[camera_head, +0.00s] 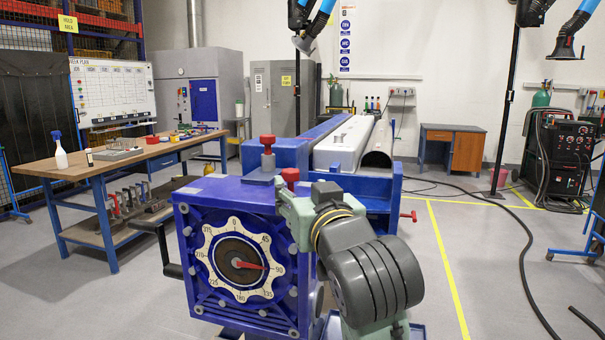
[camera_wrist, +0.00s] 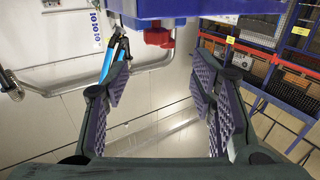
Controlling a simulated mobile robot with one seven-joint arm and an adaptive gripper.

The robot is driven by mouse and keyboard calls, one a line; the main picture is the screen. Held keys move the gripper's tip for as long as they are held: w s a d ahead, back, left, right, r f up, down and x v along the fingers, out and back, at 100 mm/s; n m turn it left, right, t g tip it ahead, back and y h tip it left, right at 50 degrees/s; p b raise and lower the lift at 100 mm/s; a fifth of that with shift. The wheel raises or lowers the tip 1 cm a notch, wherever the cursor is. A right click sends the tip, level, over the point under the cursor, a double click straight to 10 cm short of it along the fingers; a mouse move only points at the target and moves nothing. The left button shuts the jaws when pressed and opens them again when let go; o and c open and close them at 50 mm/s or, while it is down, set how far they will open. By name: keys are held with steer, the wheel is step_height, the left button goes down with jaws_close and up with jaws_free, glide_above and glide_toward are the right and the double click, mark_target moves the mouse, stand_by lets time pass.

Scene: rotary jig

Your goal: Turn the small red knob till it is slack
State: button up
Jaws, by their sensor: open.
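In the head view, one red knob (camera_head: 267,143) stands upright on a grey block atop the blue jig (camera_head: 192,315). A second red knob (camera_head: 290,175) sits nearer, just left of my arm. I cannot tell which is the small one. A red pointer on the jig's round dial (camera_head: 234,228) points near 90. In the wrist view, a red knob (camera_wrist: 158,38) shows against a blue block at the top, ahead of the fingertips. My gripper (camera_wrist: 162,85) is open with nothing between its padded fingers. Its fingers cannot be made out in the head view.
A black crank handle (camera_head: 173,271) sticks out on the jig's left side. A red-ended lever (camera_head: 409,215) sticks out on the right. A workbench (camera_head: 90,172) with bottles and tools stands at left.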

mark_target(293, 176)
steer(key=p+x, duration=0.1)
steer(key=x, duration=0.2)
steer(key=p+x, duration=0.1)
steer(key=x, duration=0.3)
steer(key=p+x, duration=0.1)
steer(key=x, duration=0.2)
steer(key=shift+w+d+f, duration=0.15)
steer(key=shift+w+f, duration=0.15)
steer(key=shift+w, duration=0.15)
steer(key=shift+c, duration=0.3)
steer(key=c, duration=1.1)
